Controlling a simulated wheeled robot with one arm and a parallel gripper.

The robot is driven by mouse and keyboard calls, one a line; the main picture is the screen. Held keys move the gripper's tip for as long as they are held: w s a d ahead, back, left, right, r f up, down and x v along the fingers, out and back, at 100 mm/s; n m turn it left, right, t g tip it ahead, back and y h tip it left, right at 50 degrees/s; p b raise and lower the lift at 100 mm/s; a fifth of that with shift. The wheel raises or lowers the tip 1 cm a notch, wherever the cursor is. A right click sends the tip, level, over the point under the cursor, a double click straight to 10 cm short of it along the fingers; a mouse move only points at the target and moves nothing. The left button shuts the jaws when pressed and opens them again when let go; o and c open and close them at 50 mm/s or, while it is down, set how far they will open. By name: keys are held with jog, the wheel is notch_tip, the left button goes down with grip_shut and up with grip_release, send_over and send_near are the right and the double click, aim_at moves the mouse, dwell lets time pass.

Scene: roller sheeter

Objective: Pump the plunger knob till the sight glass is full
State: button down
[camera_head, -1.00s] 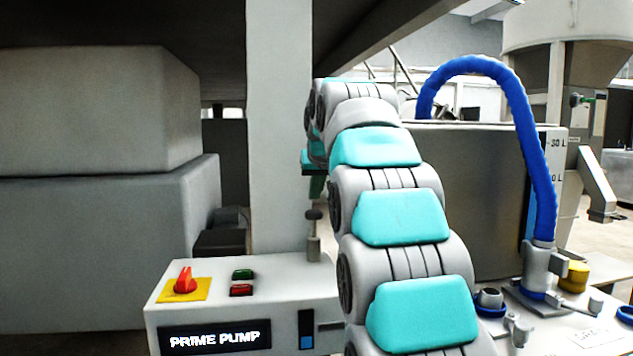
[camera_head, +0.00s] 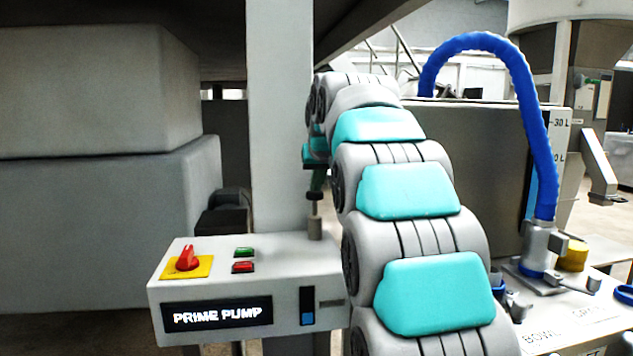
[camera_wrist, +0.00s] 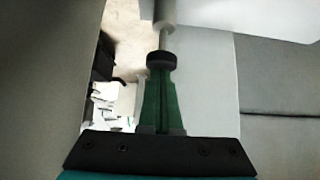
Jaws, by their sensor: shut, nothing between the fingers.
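The plunger knob (camera_head: 315,196) is a small dark cap on a thin rod above a grey metal collar (camera_head: 315,228) on the white pump box (camera_head: 215,345). My gripper (camera_head: 316,188) is shut and empty, pointing down right above the knob. In the wrist view the green fingers (camera_wrist: 161,70) are together and their tips meet the outline of the black knob (camera_wrist: 161,60); whether they press on it I cannot tell. The sight glass (camera_head: 307,305) is a narrow window on the box front, with blue in its lower part and dark above.
A red rotary switch (camera_head: 187,259) on a yellow plate and green (camera_head: 244,252) and red (camera_head: 243,267) buttons sit on the box top. A pale column (camera_head: 280,120) stands behind the knob. A blue hose (camera_head: 540,130) arches at the right, beside a tank (camera_head: 490,150).

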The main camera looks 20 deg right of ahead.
aim_at(317, 198)
jog(key=shift+f+b, duration=0.65)
jog(key=shift+f, duration=1.2)
jog(key=shift+s, duration=0.1)
jog(key=v, duration=0.8)
jog(key=shift+r, duration=0.15)
